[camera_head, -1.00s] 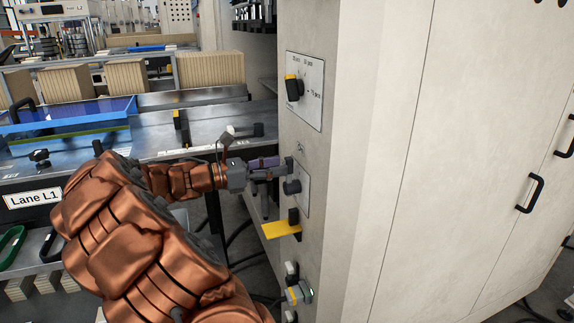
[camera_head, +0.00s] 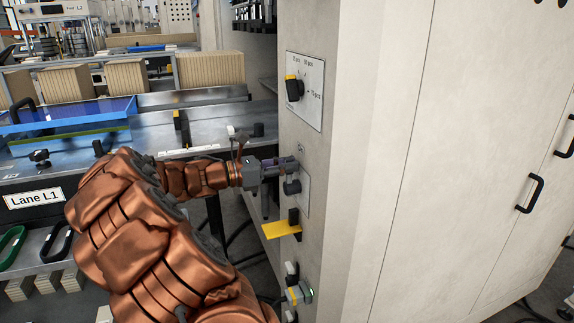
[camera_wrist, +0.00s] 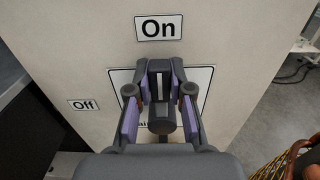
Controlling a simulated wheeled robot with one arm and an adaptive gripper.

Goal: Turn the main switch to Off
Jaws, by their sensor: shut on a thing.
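The main switch (camera_wrist: 160,112) is a dark rotary knob on a white plate (camera_wrist: 205,82), whose lettering is mostly hidden. Its handle, with a pale line, points up toward the "On" label (camera_wrist: 158,27). The "Off" label (camera_wrist: 83,105) is to the left. My gripper (camera_wrist: 160,78) is shut on the switch handle, one purple-padded finger on each side. In the head view my gripper (camera_head: 290,164) is at the cabinet's narrow face, and the dark switch knob (camera_head: 292,187) shows just below the fingers.
A selector dial (camera_head: 294,88) is on a plate above. The lane table (camera_head: 130,140) is left of the cabinet (camera_head: 420,170). Floor shows at the right of the wrist view.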

